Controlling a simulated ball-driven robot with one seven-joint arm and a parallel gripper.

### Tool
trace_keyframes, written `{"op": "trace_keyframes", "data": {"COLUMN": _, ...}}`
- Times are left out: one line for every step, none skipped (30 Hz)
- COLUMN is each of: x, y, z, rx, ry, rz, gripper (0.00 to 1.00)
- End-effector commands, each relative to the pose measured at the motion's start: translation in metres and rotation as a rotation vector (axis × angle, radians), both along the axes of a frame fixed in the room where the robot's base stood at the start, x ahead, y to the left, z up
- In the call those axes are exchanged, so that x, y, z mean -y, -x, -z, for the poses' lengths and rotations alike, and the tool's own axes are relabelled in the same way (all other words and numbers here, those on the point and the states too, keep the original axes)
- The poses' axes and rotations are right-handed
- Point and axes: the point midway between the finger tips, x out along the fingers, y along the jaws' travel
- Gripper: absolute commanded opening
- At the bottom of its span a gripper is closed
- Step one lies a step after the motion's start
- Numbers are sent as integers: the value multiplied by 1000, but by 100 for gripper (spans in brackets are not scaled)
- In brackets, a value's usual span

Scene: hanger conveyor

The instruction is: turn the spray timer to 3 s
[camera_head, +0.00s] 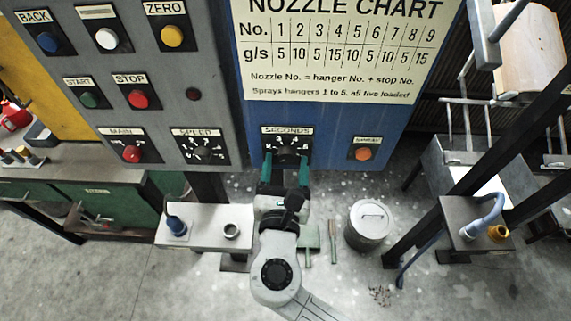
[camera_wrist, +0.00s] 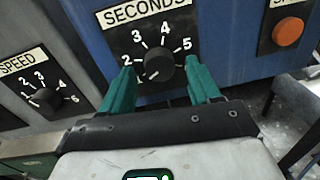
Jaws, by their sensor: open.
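The spray timer is the black dial plate labelled SECONDS (camera_head: 272,143) on the blue panel, with a round black knob in its middle. In the wrist view the knob (camera_wrist: 160,66) has the numbers 2, 3, 4 and 5 around its upper side. A small pale mark shows at the knob's lower left, below the 2; its exact reading is unclear. My gripper (camera_wrist: 160,73) is open, with its green fingers on the left and right of the knob. I cannot tell whether either finger touches it. In the head view my gripper (camera_head: 285,170) is just below the dial.
The similar SPEED dial (camera_head: 204,148) is on the grey panel to the left. An orange SPRAY button (camera_head: 363,154) is to the right. Below are a small table (camera_head: 205,240) with a blue bottle, and a metal canister (camera_head: 369,224).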

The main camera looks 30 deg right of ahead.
Motion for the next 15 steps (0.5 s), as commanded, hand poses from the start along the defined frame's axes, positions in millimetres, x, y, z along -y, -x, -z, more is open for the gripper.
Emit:
{"op": "trace_keyframes", "data": {"x": 0, "y": 0, "z": 0, "rx": 0, "ry": 0, "rz": 0, "gripper": 62}}
{"op": "trace_keyframes", "data": {"x": 0, "y": 0, "z": 0, "rx": 0, "ry": 0, "rz": 0, "gripper": 62}}
{"op": "trace_keyframes", "data": {"x": 0, "y": 0, "z": 0, "rx": 0, "ry": 0, "rz": 0, "gripper": 62}}
{"op": "trace_keyframes", "data": {"x": 0, "y": 0, "z": 0, "rx": 0, "ry": 0, "rz": 0, "gripper": 62}}
{"op": "trace_keyframes", "data": {"x": 0, "y": 0, "z": 0, "rx": 0, "ry": 0, "rz": 0, "gripper": 62}}
{"op": "trace_keyframes", "data": {"x": 0, "y": 0, "z": 0, "rx": 0, "ry": 0, "rz": 0, "gripper": 62}}
{"op": "trace_keyframes", "data": {"x": 0, "y": 0, "z": 0, "rx": 0, "ry": 0, "rz": 0, "gripper": 59}}
{"op": "trace_keyframes", "data": {"x": 0, "y": 0, "z": 0, "rx": 0, "ry": 0, "rz": 0, "gripper": 56}}
{"op": "trace_keyframes", "data": {"x": 0, "y": 0, "z": 0, "rx": 0, "ry": 0, "rz": 0, "gripper": 52}}
{"op": "trace_keyframes", "data": {"x": 0, "y": 0, "z": 0, "rx": 0, "ry": 0, "rz": 0, "gripper": 49}}
{"op": "trace_keyframes", "data": {"x": 0, "y": 0, "z": 0, "rx": 0, "ry": 0, "rz": 0, "gripper": 47}}
{"op": "trace_keyframes", "data": {"x": 0, "y": 0, "z": 0, "rx": 0, "ry": 0, "rz": 0, "gripper": 43}}
{"op": "trace_keyframes", "data": {"x": 0, "y": 0, "z": 0, "rx": 0, "ry": 0, "rz": 0, "gripper": 40}}
{"op": "trace_keyframes", "data": {"x": 0, "y": 0, "z": 0, "rx": 0, "ry": 0, "rz": 0, "gripper": 37}}
{"op": "trace_keyframes", "data": {"x": 0, "y": 0, "z": 0, "rx": 0, "ry": 0, "rz": 0, "gripper": 33}}
